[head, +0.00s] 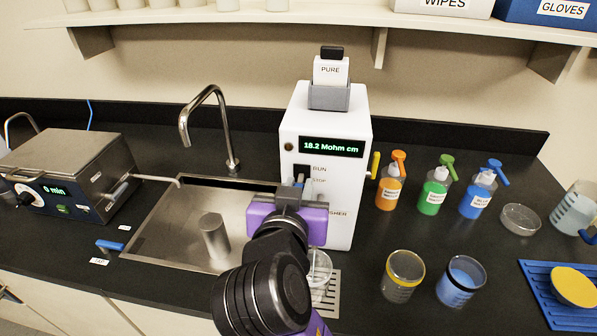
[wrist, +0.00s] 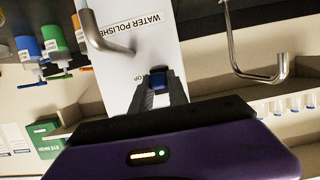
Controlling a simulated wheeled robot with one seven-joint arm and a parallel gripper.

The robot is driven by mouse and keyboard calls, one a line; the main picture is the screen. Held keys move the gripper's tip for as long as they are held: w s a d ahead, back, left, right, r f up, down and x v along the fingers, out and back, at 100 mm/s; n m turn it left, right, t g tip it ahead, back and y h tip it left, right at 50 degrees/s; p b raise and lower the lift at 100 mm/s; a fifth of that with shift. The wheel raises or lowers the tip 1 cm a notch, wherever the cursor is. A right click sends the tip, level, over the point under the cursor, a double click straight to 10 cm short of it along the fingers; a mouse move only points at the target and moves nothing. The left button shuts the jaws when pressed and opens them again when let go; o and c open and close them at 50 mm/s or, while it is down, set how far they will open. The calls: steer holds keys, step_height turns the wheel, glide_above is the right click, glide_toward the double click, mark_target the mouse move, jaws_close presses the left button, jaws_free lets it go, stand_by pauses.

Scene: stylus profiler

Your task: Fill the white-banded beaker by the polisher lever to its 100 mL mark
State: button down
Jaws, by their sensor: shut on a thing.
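The water polisher (head: 325,122) is a white box whose display reads "18.2 Mohm cm". A clear beaker (head: 319,270) stands below its front on a drip grate (head: 332,297); it looks pale-rimmed, and my arm hides part of it. Its fill level cannot be read. My gripper (head: 299,184) is at the polisher's front by the RUN and STOP labels. In the wrist view my gripper (wrist: 157,80) is shut on a small blue piece (wrist: 157,82), which appears to be the polisher lever. My gripper hides most of the lever in the head view.
A sink (head: 180,235) with a tall faucet (head: 208,110) lies left, beside a timer-fitted metal unit (head: 75,170). To the right stand a yellow-banded beaker (head: 403,278), a dark-banded beaker (head: 461,282), wash bottles (head: 435,190) and a blue tray (head: 540,305).

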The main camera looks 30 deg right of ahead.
steer(key=r+g+y+p, duration=0.1)
steer(key=p, duration=0.2)
steer(key=shift+r, duration=0.1)
steer(key=shift+g+p, duration=0.4)
steer(key=shift+p, duration=0.25)
steer(key=shift+y+p, duration=0.3)
steer(key=c, duration=1.3)
jaws_free()
steer(key=shift+b+v, duration=0.6)
steer(key=shift+v, duration=3.2)
